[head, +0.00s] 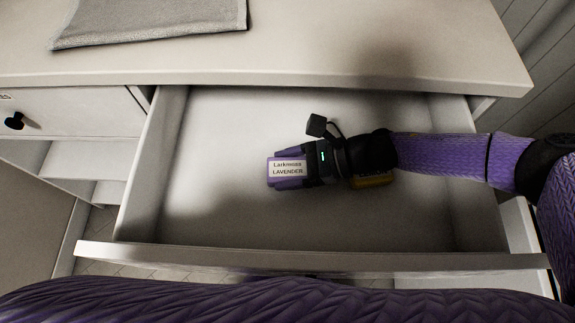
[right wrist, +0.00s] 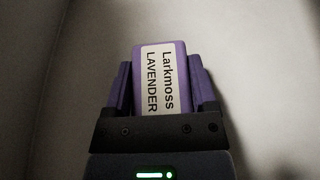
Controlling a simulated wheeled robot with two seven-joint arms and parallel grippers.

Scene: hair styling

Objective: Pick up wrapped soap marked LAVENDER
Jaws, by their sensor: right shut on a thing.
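The wrapped soap marked LAVENDER (head: 287,170) is a purple block with a white label reading "Larkmoss LAVENDER". It is inside the open drawer (head: 215,130). My right gripper (head: 290,171) is shut on it, with one finger along each long side. In the right wrist view the soap (right wrist: 161,75) stands between the two purple fingers of my right gripper (right wrist: 163,90), its label facing the camera. I cannot tell whether the soap touches the drawer floor. My left gripper is not in view.
A yellow item (head: 374,181) lies in the drawer, mostly hidden under my right wrist. The drawer's front panel (head: 310,259) runs along the near side. A grey folded cloth (head: 150,20) lies on the top above. The drawer's left part is clear.

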